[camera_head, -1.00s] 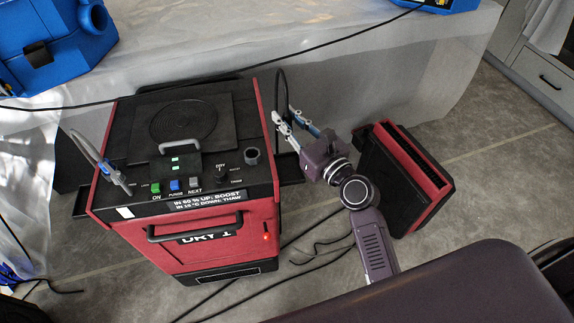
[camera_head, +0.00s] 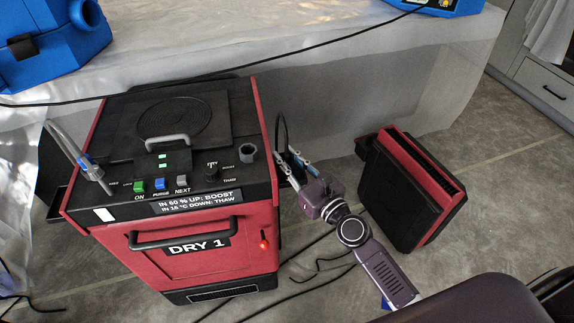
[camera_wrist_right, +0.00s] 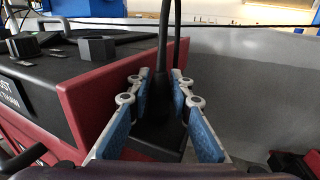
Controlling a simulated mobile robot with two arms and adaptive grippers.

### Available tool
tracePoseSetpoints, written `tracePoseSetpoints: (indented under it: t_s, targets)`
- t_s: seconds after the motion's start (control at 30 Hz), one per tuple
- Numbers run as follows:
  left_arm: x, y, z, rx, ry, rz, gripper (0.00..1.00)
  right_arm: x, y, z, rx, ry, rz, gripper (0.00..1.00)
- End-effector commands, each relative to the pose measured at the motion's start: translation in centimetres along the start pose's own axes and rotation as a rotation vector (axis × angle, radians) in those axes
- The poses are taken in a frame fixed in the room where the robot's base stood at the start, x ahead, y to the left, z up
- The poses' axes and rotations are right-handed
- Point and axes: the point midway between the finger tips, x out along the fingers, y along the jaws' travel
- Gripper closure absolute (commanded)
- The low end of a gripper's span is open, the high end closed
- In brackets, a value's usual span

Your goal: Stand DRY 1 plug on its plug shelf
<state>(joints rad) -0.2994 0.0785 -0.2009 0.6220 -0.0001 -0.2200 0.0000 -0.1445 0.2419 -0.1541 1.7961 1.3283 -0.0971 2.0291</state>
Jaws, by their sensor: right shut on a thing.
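The DRY 1 machine (camera_head: 200,262) is a red and black box on the floor, left of my right arm. My right gripper (camera_head: 284,157) is beside its right side, shut on the black plug. In the right wrist view the plug (camera_wrist_right: 160,100) stands roughly upright between the blue pads, its black cable rising from the top. A flat black surface, apparently the plug shelf (camera_wrist_right: 152,138), lies below the plug beside the red side panel. I cannot tell whether the plug touches it. In the head view the gripper mostly hides plug and shelf. My left gripper is not in view.
A red and black unit (camera_head: 405,190) stands on the floor right of my arm. A sheet-covered table (camera_head: 330,70) with blue machines (camera_head: 50,45) is behind. Black cables (camera_head: 320,262) lie on the floor. A grey hose (camera_head: 75,150) is at the machine's left.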

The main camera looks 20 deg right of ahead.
Motion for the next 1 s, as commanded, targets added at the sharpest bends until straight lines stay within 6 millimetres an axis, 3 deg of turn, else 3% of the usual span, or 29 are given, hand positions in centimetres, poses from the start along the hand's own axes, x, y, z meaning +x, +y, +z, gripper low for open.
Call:
tracePoseSetpoints:
  t_s: [0.4, 0.43, 0.5, 1.0]
  targets:
    - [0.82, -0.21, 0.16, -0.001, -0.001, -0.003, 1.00, 0.02, -0.06, -0.81, 0.001, -0.002, -0.001, 1.00]
    - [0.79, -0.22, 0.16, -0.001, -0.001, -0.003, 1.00, 0.01, -0.05, -0.80, 0.001, -0.001, -0.001, 0.80]
    - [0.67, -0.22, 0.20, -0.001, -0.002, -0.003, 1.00, 0.01, -0.05, -0.68, 0.001, -0.001, -0.001, 0.73]
    - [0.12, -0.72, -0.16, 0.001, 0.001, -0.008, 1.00, 0.18, 0.53, -0.29, 0.003, -0.001, 0.000, 0.73]
